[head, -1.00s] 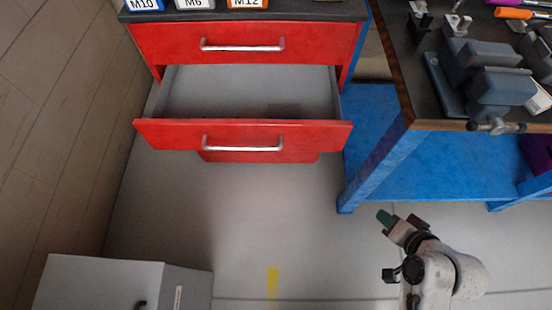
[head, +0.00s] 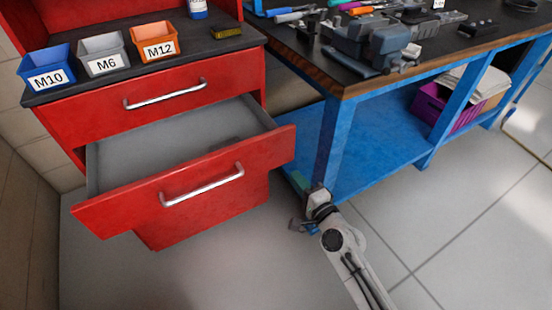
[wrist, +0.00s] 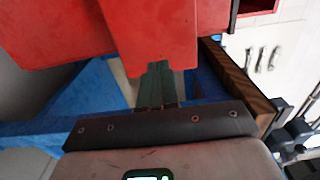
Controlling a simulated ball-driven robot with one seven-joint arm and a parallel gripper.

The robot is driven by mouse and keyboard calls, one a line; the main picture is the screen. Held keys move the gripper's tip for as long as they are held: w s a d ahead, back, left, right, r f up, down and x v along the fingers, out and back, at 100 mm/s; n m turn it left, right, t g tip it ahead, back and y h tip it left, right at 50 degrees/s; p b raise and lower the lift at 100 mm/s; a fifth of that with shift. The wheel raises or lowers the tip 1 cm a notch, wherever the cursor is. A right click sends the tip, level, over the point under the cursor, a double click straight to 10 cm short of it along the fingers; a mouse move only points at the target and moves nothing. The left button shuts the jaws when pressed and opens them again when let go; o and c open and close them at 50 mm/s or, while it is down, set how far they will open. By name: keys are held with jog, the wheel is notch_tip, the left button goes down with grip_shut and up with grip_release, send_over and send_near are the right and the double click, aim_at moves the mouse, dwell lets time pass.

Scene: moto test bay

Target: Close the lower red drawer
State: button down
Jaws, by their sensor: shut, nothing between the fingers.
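The lower red drawer (head: 205,185) is pulled well out of the red cabinet in the head view, its grey inside (head: 160,145) showing. Its front has a silver bar handle (head: 202,185). My gripper (head: 316,192) is low to the right of the drawer front's right end, beside the blue bench leg. In the wrist view, the green fingers of my gripper (wrist: 158,70) are together and empty. Their tips overlap the lower edge of a red panel (wrist: 150,35). I cannot tell whether they touch it.
The upper red drawer (head: 165,100) is shut. Blue, grey and orange bins stand on the cabinet top. A blue workbench (head: 335,130) with a vise (head: 372,45) stands to the right, its leg close to my arm. Open floor (head: 450,215) lies at the right.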

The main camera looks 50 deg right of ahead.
aim_at(276, 151)
jog(key=x, duration=1)
jog(key=shift+d, duration=0.1)
jog(key=shift+w, duration=0.1)
